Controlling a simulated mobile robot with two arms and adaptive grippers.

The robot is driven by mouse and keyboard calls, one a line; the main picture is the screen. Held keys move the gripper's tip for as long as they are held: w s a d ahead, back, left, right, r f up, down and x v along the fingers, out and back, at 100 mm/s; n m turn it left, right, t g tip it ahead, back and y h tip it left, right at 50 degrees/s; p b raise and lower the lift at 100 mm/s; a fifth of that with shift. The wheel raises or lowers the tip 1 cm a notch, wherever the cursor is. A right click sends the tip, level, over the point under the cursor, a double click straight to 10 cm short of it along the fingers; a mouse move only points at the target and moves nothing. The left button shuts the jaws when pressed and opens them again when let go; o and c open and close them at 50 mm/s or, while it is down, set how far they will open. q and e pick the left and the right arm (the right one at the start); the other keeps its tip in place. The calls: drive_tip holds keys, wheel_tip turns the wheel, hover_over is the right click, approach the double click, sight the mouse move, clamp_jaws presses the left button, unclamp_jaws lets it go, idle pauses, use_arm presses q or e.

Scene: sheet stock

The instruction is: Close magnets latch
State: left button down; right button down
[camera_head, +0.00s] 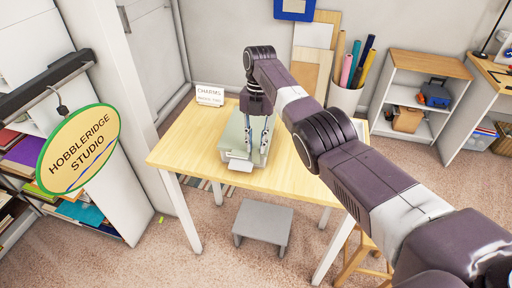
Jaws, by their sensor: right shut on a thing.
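A grey-green box (233,137) sits on the light wooden table, partly hidden behind my right gripper. A pale tab-like piece (240,165) shows at its front edge; I cannot tell whether it is the latch or how far it is closed. My right gripper (256,152) points down at the right part of the box and is shut on part of it. The exact part in its fingers is too small to make out. My left gripper is not in view.
A sign reading CHARMS (209,95) stands at the table's back left. The wooden table (185,150) is clear on its left side. A bin (345,98) of coloured rolls stands behind it. A grey step stool (263,221) sits on the floor in front.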

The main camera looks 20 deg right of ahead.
drive_tip(key=c, duration=1.7)
unclamp_jaws()
drive_tip(key=shift+f, duration=0.2)
drive_tip(key=shift+r, duration=0.2)
drive_tip(key=shift+w+d+r, duration=0.1)
drive_tip(key=shift+w+r, duration=0.05)
drive_tip(key=shift+r, duration=1)
drive_tip(key=shift+w+d+r, duration=0.1)
drive_tip(key=shift+w+r, duration=0.1)
drive_tip(key=shift+r, duration=1)
drive_tip(key=shift+w+d+r, duration=0.1)
drive_tip(key=shift+w+r, duration=0.05)
drive_tip(key=shift+r, duration=1)
